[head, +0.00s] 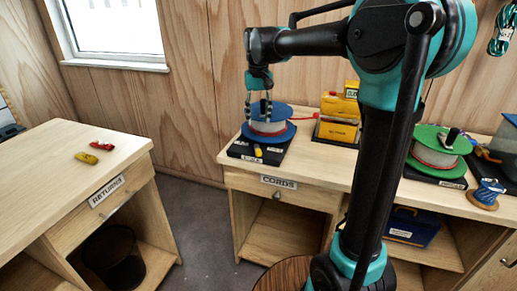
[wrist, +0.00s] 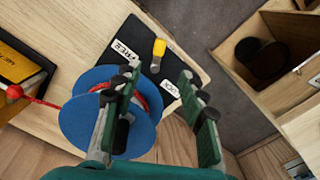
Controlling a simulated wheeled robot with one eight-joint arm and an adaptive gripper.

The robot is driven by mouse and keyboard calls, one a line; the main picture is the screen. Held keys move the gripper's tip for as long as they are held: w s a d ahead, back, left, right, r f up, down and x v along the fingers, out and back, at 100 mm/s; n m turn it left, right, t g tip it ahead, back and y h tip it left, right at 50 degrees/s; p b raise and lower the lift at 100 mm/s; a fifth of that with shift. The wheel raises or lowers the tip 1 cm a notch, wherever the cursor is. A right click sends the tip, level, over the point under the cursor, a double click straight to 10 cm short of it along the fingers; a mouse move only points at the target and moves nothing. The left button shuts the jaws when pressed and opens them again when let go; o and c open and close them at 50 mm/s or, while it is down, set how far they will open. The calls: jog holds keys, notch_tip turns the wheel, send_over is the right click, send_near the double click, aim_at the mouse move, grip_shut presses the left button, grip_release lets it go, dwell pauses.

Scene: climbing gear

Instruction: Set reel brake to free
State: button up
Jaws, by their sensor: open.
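The blue cord reel (head: 278,110) stands on a black base (head: 240,149) on the cords counter; the wrist view shows its blue disc (wrist: 82,120) with red cord. A yellow-tipped brake lever (head: 257,150) is at the base's front. In the wrist view the lever (wrist: 158,48) sits between a FREE label (wrist: 125,51) and a LOCK label (wrist: 171,89); which one it is set to is unclear. My gripper (head: 258,112) is open and empty above the reel. In the wrist view its fingers (wrist: 157,78) are apart, one overlapping the reel, with the lever beyond the tips.
A yellow device (head: 338,130) stands right of the reel, with a red cord end (head: 302,117) between. The returns table (head: 60,150) holds two small items. Open floor lies between the tables.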

aim_at(259, 151)
notch_tip(259, 151, down, 13)
jog(key=shift+f, duration=0.15)
jog(key=shift+c, duration=0.6)
